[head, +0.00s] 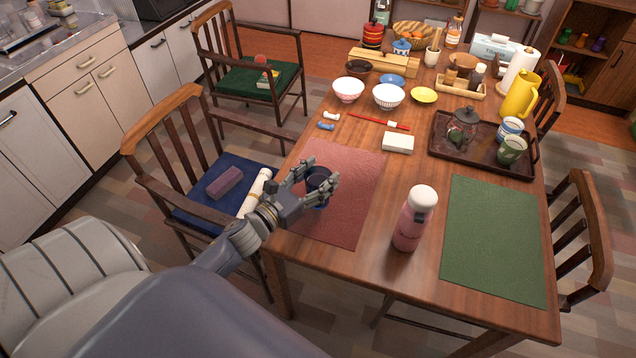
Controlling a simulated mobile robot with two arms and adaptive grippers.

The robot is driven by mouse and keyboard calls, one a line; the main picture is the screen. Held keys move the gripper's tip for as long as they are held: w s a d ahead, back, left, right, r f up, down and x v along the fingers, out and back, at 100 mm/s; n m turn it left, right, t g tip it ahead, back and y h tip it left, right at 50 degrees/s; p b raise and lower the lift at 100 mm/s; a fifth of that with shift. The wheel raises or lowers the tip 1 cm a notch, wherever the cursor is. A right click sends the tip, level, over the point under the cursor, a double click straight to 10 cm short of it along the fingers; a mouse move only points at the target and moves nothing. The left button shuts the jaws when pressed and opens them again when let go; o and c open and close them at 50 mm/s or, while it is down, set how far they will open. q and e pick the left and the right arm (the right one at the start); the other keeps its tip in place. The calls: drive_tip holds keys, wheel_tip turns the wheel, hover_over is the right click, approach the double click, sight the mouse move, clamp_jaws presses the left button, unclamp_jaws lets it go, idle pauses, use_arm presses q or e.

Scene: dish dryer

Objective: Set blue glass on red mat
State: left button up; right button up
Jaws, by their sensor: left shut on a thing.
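The red mat (345,215) lies on the near left part of the wooden table. A dark blue glass (318,184) stands out over the mat's left half. My left gripper (317,187) reaches in from the left and is shut on the blue glass, with its fingers around the sides. The glass looks upright. I cannot tell whether its base touches the mat, as the fingers hide part of it. My right gripper is not in view.
A pink bottle (413,220) stands right of the red mat, beside a green mat (495,240). A white box (398,142), red chopsticks (380,122) and bowls (388,97) lie behind. A dark tray (440,146) holds a teapot and cups. The red mat's right part is clear.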

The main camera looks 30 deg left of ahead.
use_arm(q)
drive_tip(key=shift+w+f, duration=0.1)
drive_tip(key=shift+f, duration=1.6)
drive_tip(key=o, duration=1.1)
drive_tip(key=shift+f, duration=0.2)
drive_tip(key=o, duration=0.4)
drive_tip(key=shift+r, duration=0.2)
drive_tip(key=shift+s+f, duration=0.15)
drive_tip(key=shift+s, duration=0.2)
drive_tip(key=s, duration=0.3)
drive_tip(key=s+a+b, duration=0.1)
drive_tip(key=s, duration=0.3)
drive_tip(key=s+a, duration=0.1)
drive_tip(key=s, duration=0.3)
drive_tip(key=shift+s+b, duration=0.2)
drive_tip(key=shift+b, duration=0.2)
